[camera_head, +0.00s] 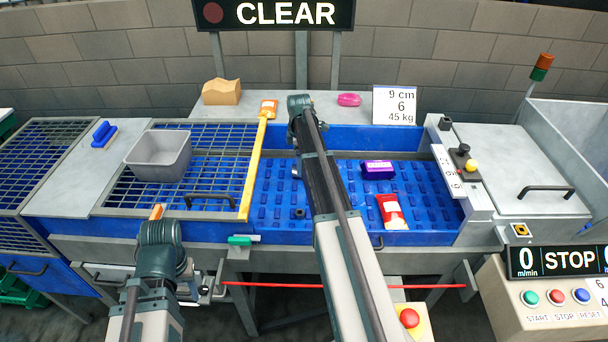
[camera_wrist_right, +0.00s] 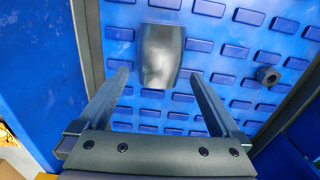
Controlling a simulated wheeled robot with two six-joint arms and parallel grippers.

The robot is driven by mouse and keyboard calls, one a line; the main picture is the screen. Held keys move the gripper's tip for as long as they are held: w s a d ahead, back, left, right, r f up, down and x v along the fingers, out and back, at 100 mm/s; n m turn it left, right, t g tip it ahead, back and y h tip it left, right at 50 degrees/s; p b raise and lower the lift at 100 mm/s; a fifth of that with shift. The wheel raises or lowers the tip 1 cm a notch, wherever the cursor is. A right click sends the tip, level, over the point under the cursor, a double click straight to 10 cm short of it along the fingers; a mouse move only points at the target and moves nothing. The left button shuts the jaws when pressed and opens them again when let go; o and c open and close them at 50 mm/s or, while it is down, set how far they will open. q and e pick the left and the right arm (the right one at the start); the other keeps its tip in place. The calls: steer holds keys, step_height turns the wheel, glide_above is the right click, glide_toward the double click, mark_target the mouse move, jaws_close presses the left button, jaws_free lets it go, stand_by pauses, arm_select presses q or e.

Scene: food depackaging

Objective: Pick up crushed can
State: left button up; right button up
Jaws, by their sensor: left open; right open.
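The crushed can, a flattened grey metallic piece (camera_wrist_right: 162,55), lies on the blue ribbed belt (camera_wrist_right: 110,15) in the right wrist view. In the head view only a small grey edge of it (camera_head: 296,172) shows beside my right arm, which hides the rest. My right gripper (camera_wrist_right: 157,80) is open and empty, its two fingers pointing toward the can, one to each side of its near end. Its height above the belt is hard to tell. In the head view it is hidden behind my arm. My left gripper (camera_head: 205,288) is low in front of the table, open and apart from the can.
A dark nut (camera_wrist_right: 268,75) lies near the can. A purple pack (camera_head: 378,170) and a red-white pack (camera_head: 391,212) are further right on the belt. A yellow bar (camera_head: 252,172) borders the belt's left side. A grey bin (camera_head: 160,156) stands on the grating.

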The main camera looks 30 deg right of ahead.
step_height(320, 180, down, 4)
steer(key=b, duration=0.3)
steer(key=shift+d, duration=0.15)
steer(key=shift+r, duration=0.1)
steer(key=c, duration=1.2)
step_height(320, 180, up, 10)
steer(key=p, duration=1)
